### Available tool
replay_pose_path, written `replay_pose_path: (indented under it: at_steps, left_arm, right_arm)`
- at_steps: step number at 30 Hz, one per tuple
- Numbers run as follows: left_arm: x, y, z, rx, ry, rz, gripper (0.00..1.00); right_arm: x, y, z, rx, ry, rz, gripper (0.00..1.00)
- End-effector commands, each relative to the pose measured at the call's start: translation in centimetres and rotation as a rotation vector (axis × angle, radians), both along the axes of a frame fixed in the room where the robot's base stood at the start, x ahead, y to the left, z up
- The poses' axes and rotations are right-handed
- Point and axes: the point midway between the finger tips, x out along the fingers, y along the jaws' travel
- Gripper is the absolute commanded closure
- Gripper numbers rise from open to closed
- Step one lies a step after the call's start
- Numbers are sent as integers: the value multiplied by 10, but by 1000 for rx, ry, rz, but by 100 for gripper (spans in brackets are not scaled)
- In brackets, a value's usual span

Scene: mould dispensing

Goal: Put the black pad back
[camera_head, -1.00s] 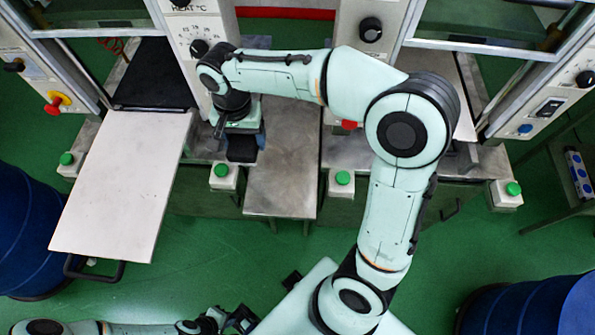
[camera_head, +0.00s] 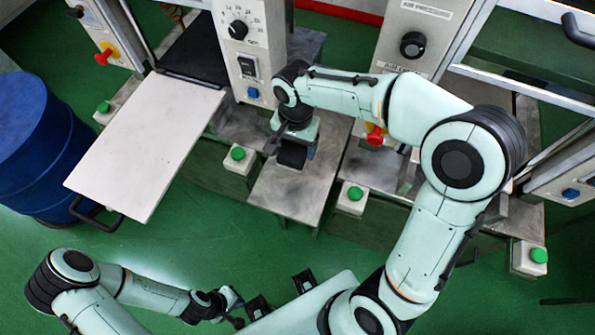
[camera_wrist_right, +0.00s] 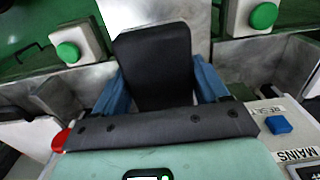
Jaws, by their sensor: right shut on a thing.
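The black pad (camera_head: 291,155) is held by my right gripper (camera_head: 293,150), above the near part of a grey metal plate between two press stations. In the right wrist view the pad (camera_wrist_right: 155,60) stands out between the blue fingers of the right gripper (camera_wrist_right: 165,85), which are shut on it. I cannot tell whether the pad touches the plate. My left gripper (camera_head: 232,303) is low in the head view, away from the stations. It is too small and dark to tell whether it is open.
The grey metal plate (camera_head: 290,193) has bare room at its front. A white tray (camera_head: 150,150) with a black handle juts out on the left. Green buttons (camera_head: 238,154) on boxes flank the plate. A blue barrel (camera_head: 35,125) stands far left. Press uprights (camera_head: 250,50) rise behind.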

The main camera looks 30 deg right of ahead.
Motion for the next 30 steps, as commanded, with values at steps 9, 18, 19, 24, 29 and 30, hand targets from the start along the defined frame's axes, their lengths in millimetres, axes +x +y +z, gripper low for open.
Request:
replay_pose_path:
  at_steps: [9, 18, 19, 24, 29, 30]
  left_arm:
    - [-6, 0, -10, 0, 7, 0, 100]
    - [-7, 0, -13, 0, 8, 0, 100]
    - [-7, 0, -13, 0, 8, 0, 100]
    - [-8, 0, -15, 0, 9, 0, 100]
    - [-8, 0, -15, 0, 9, 0, 100]
    - [-8, 0, -15, 0, 9, 0, 100]
  right_arm:
    - [-1, 0, -78, 0, 4, -1, 55]
    - [-1, 0, -110, 0, 3, -1, 55]
    - [-1, 0, -115, 0, 4, -1, 55]
    - [0, 0, -133, 0, 0, -1, 55]
    - [0, 0, -134, 0, -1, -1, 55]
    - [0, 0, -134, 0, -1, -1, 55]
